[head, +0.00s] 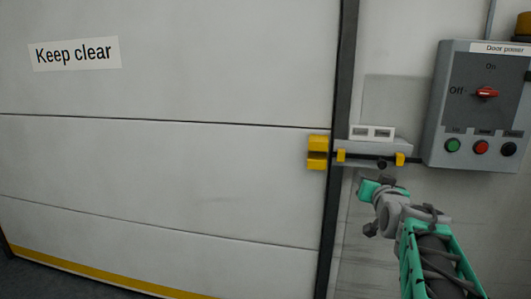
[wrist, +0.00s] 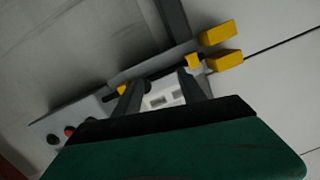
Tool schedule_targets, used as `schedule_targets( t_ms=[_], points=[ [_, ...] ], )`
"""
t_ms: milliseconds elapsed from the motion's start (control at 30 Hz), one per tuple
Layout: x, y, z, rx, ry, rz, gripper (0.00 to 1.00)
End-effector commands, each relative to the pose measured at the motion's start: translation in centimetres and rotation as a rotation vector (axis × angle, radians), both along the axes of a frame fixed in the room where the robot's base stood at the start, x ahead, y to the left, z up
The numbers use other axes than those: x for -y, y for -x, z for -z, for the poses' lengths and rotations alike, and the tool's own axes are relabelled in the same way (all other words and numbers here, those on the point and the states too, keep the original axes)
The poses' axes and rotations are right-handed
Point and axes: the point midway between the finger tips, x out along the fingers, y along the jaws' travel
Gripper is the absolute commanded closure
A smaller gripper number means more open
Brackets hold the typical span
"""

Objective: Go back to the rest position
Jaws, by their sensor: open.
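My gripper (head: 372,184) is in front of the wall, just below the grey latch plate (head: 405,147) at the door's right edge. In the wrist view my gripper (wrist: 160,84) has its two dark fingers apart, with nothing held between them. The plate carries a dark bolt (head: 370,156) in two yellow brackets, with a round black knob (head: 382,165) below. A white block with two windows (head: 372,133) sits on top of the plate; it also shows between the fingers in the wrist view (wrist: 176,98).
A large pale door (head: 180,160) with a "Keep clear" sign (head: 74,54) fills the left. A yellow two-part catch (head: 317,152) is on its right edge. At the right is a grey control box (head: 440,120) with a red switch (head: 486,93) and green, red and black buttons.

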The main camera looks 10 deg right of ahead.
Motion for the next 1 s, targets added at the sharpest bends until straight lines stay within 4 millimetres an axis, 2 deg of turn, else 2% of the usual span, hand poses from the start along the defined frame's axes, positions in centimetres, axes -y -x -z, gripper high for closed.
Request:
schedule_targets(
  t_ms=[33, 67, 100, 167, 200, 267, 300, 400, 500, 600, 1000],
  points=[
    [-4.0, -0.2, -2.4, -0.084, -0.015, -0.056, 0.52],
    [-6.4, 0.0, -2.2, -0.154, -0.028, -0.089, 0.52],
    [-9.9, 0.8, -2.0, -0.252, -0.042, -0.137, 0.52],
    [-14.9, 2.9, -1.3, -0.407, -0.060, -0.206, 0.52],
    [-17.9, 4.7, -0.8, -0.510, -0.065, -0.251, 0.52],
    [-21.8, 8.2, -0.2, -0.661, -0.070, -0.314, 0.52],
    [-24.1, 10.7, 0.1, -0.759, -0.070, -0.353, 0.52],
    [-27.9, 16.9, 0.7, -0.966, -0.061, -0.431, 0.52],
    [-29.6, 21.2, 1.2, -1.100, -0.052, -0.472, 0.52],
    [-30.1, 23.1, 1.8, -1.158, -0.048, -0.489, 0.52],
    [-30.1, 23.2, 2.3, -1.163, -0.050, -0.488, 0.52]
  ],
)
